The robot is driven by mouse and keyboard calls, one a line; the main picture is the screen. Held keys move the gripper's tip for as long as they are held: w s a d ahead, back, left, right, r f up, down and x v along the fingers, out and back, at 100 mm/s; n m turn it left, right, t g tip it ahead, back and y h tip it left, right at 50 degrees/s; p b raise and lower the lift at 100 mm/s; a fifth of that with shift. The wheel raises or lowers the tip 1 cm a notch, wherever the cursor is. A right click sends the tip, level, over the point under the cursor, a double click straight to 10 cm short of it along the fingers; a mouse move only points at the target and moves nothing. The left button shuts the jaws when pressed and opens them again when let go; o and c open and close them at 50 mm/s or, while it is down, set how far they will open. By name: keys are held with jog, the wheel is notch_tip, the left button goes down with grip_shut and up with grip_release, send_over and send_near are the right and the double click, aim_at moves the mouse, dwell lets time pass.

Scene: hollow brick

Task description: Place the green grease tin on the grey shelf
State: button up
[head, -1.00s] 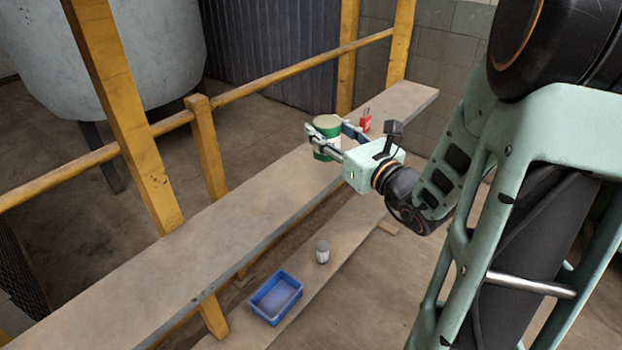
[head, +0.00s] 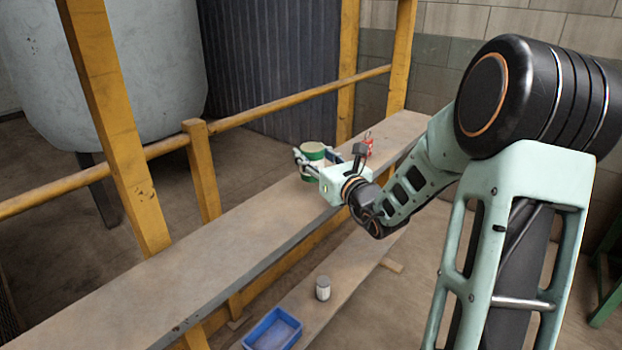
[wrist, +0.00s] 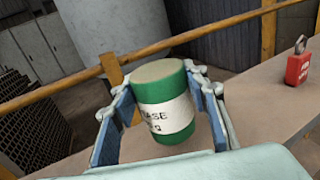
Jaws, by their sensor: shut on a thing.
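The green grease tin (head: 312,152) has a white label and a pale top. It is upright between the fingers of my gripper (head: 310,160), which is shut on it. In the wrist view the tin (wrist: 166,100) fills the space between the two blue-padded fingers, and part of its label lettering shows. The tin is over the long grey shelf (head: 215,255). Whether its base touches the shelf top is hard to tell. My gripper reaches it from the right.
A red padlock (head: 368,145) stands on the shelf just right of the tin, also in the wrist view (wrist: 298,68). A lower board holds a blue bin (head: 273,330) and a small grey-white container (head: 322,288). Yellow posts and a rail (head: 300,100) run behind. The shelf's near-left stretch is clear.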

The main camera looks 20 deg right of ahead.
jog(key=shift+w+f+b, duration=0.4)
jog(key=shift+w+f, duration=0.1)
jog(key=shift+f, duration=0.1)
notch_tip(320, 180, down, 3)
jog(key=shift+w+f+b, duration=0.1)
jog(key=shift+w+b, duration=0.05)
jog(key=shift+b, duration=0.95)
jog(key=o, duration=1.1)
jog(key=shift+f, duration=0.15)
jog(key=o, duration=0.5)
jog(key=shift+c, duration=0.2)
